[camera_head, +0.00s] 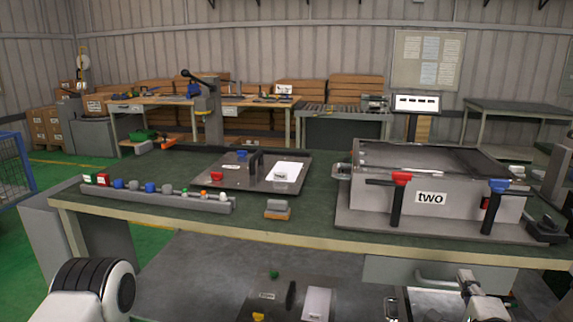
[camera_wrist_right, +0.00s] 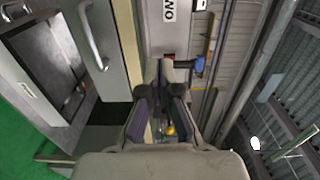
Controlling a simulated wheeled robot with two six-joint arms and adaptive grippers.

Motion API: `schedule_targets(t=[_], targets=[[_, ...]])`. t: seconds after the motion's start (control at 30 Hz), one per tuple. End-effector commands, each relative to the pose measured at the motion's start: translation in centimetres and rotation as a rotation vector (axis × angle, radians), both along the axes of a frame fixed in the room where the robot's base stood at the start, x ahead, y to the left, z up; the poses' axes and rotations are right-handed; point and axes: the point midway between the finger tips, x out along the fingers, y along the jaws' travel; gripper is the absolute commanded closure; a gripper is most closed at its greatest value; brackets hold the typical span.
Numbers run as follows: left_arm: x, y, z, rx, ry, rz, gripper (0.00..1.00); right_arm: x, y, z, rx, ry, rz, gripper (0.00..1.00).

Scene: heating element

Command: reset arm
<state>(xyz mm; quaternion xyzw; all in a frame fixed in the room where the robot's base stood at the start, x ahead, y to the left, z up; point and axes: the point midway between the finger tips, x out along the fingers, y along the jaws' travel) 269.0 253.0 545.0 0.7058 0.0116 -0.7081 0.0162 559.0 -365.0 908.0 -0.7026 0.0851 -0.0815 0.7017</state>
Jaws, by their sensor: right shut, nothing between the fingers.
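My right gripper (camera_head: 468,280) is at the lower right of the head view, in front of the workbench and below its top. In the right wrist view the right gripper (camera_wrist_right: 162,76) is shut, with nothing between its fingers. It touches no object that I can make out. My left gripper is out of view; only a white and black part of my left arm shows at the lower left of the head view.
A drawer handle (camera_wrist_right: 92,40) shows beside the right gripper.

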Motion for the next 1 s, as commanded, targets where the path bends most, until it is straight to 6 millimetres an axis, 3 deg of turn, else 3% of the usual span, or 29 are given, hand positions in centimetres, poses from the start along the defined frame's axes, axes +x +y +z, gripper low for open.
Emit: schedule_targets(t=[0.37, 0.57, 0.67, 0.77, 0.83, 0.9, 1.0], targets=[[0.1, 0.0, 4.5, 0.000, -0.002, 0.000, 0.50, -2.0, 3.0, -6.3, -0.068, 0.244, 0.080, 1.00], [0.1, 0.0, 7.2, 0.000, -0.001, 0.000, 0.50, -6.0, 6.1, -12.9, -0.181, 0.536, 0.201, 1.00], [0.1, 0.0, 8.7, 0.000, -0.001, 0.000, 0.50, -9.6, 7.8, -16.7, -0.296, 0.737, 0.312, 1.00], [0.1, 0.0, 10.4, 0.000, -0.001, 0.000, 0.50, -15.6, 9.7, -20.9, -0.473, 0.998, 0.508, 1.00], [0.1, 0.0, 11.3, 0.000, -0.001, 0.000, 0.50, -21.0, 10.8, -23.5, -0.641, 1.197, 0.728, 1.00], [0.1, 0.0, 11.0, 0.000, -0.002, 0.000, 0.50, -25.0, 11.3, -25.2, -0.811, 1.332, 0.975, 1.00], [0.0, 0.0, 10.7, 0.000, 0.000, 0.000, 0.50, -28.1, 11.2, -25.7, -0.952, 1.400, 1.227, 1.00]])
